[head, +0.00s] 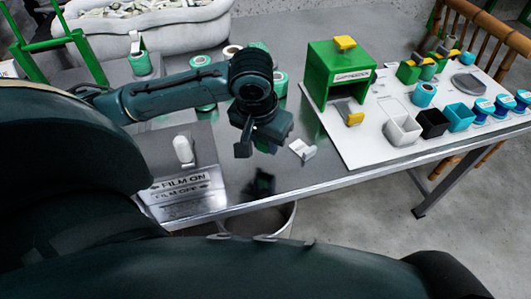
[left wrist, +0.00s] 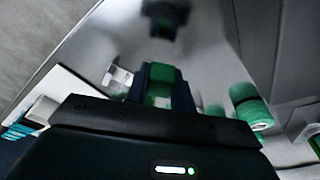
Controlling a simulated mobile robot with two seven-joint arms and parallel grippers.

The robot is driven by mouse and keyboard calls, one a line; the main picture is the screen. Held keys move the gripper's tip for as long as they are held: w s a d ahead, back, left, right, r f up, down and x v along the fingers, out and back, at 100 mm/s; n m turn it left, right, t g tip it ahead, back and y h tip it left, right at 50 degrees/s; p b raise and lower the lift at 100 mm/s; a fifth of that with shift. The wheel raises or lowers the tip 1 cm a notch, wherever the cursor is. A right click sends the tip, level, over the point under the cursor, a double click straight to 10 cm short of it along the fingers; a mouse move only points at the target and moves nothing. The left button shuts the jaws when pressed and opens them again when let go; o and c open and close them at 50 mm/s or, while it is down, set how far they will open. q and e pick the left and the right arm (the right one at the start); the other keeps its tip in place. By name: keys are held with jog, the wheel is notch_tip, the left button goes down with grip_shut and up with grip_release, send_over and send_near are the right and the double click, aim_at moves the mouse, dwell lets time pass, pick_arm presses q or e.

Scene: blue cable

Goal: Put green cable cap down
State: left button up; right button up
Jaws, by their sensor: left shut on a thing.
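My left gripper (head: 250,143) hangs over the dark shiny table (head: 235,182), in front of the green box. In the left wrist view its two dark fingers are shut on the green cable cap (left wrist: 161,82). The cap shows as a green block between the fingertips, with a blurred reflection of the gripper in the table beyond it. The cap appears clear of the table, but the exact height is hard to tell. My right gripper is not in view.
A small white bracket (head: 302,150) lies just right of the gripper. A green box (head: 330,88) with yellow handles stands on a white board (head: 375,142) with small bins and spools. A white lever (head: 183,150) is at left. Green spools stand behind my arm.

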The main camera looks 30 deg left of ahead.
aim_at(263, 148)
pick_arm(q)
jog(key=x, duration=0.2)
jog(key=b+x, duration=0.1)
jog(key=x, duration=0.1)
jog(key=shift+s, duration=0.4)
jog(key=shift+f, duration=0.2)
